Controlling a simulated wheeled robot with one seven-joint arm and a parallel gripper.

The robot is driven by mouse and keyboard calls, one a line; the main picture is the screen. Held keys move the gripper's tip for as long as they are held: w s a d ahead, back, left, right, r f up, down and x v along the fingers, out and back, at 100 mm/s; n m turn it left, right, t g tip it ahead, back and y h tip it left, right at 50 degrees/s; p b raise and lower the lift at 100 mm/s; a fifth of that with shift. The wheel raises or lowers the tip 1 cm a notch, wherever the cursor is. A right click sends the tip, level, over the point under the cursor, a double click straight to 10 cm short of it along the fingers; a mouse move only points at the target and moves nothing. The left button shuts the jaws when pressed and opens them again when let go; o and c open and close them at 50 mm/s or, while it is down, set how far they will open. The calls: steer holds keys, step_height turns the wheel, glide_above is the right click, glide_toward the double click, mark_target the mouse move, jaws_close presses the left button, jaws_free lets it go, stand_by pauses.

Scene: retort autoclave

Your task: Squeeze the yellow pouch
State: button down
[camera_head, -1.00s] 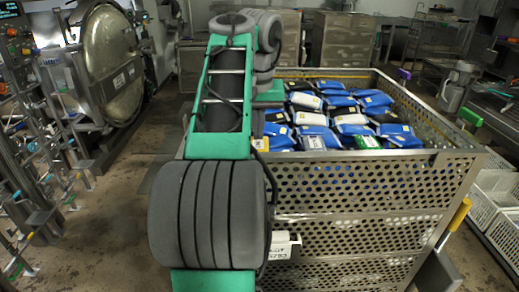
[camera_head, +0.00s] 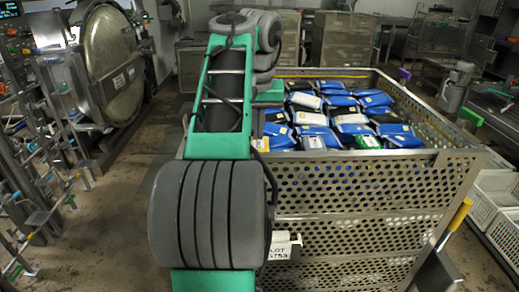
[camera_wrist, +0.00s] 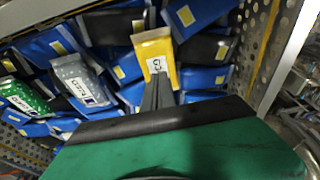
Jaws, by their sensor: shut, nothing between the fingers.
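The yellow pouch (camera_wrist: 151,48) shows in the wrist view, with a white label, among blue and black pouches. My gripper (camera_wrist: 158,82) is shut, its dark fingers pointing at the pouch and overlapping its lower part in the picture. Nothing shows between the fingers. Whether the fingertips touch the pouch I cannot tell. In the head view my arm hides the yellow pouch and the gripper.
A perforated metal crate (camera_head: 365,198) holds many blue, black, white and green pouches. In the wrist view a grey pouch (camera_wrist: 80,78) and a green pouch (camera_wrist: 22,96) lie left. A round autoclave door (camera_head: 110,62) stands left. White baskets (camera_head: 499,190) stand right.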

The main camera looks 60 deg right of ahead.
steer(key=shift+a+f+b, duration=0.1)
steer(key=shift+f+b, duration=0.8)
steer(key=shift+f, duration=0.4)
stand_by(0.9)
step_height(320, 180, up, 9)
steer(key=p, duration=0.8)
